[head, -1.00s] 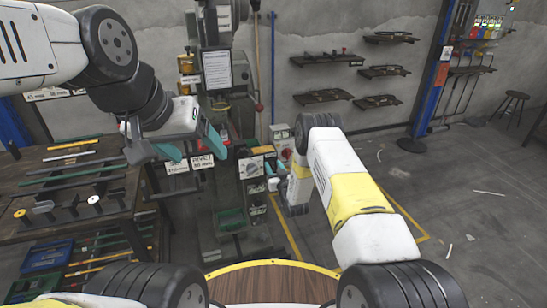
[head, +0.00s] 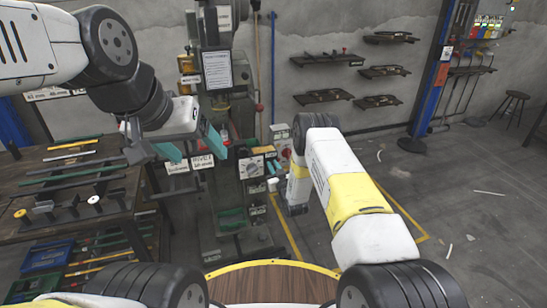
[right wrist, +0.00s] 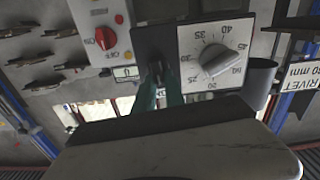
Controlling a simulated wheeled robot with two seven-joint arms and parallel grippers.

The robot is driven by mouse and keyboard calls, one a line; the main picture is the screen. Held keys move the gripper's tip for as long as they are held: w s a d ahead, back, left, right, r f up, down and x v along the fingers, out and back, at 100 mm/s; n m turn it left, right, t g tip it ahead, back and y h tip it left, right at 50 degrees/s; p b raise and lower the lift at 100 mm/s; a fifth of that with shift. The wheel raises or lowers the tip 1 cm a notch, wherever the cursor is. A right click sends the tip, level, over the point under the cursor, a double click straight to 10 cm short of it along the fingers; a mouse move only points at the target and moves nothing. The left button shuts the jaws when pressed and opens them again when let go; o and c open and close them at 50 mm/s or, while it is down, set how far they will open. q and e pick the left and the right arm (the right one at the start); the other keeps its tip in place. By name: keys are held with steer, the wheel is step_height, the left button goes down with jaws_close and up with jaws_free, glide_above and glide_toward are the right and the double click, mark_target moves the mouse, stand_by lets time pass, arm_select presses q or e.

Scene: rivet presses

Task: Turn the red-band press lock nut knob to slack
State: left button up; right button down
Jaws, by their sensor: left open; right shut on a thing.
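The press (head: 222,115) is a tall dark green machine in the middle of the head view. A dial plate (right wrist: 215,55) with a numbered scale and a grey pointer knob (right wrist: 219,62) is on its front. My right gripper (right wrist: 159,88) has its teal fingers close together beside this plate, shut on a small dark knob (right wrist: 157,70) that they mostly hide. No red band can be made out on it. In the head view, my right gripper (head: 271,168) is just right of the dial. My left gripper (head: 190,148) is open and empty, in front of the press at left.
A white switch box with a red knob (right wrist: 105,38) is left of the dial in the right wrist view. A grey cup (right wrist: 260,75) hangs at its right. A workbench (head: 75,165) with rods stands at left. The floor at right is mostly clear.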

steer(key=shift+s+a+f+n, duration=0.1)
steer(key=shift+a+f+n, duration=0.15)
steer(key=shift+n, duration=2.25)
steer(key=shift+s+a+f+n, duration=0.1)
steer(key=shift+a+f+n, duration=0.1)
steer(key=shift+n, duration=2.3)
steer(key=shift+s+a+f+n, duration=0.1)
steer(key=shift+a+f+n, duration=0.15)
steer(key=shift+n, duration=2.25)
steer(key=c, duration=1.4)
jaws_free()
steer(key=v, duration=0.7)
steer(key=shift+s, duration=0.35)
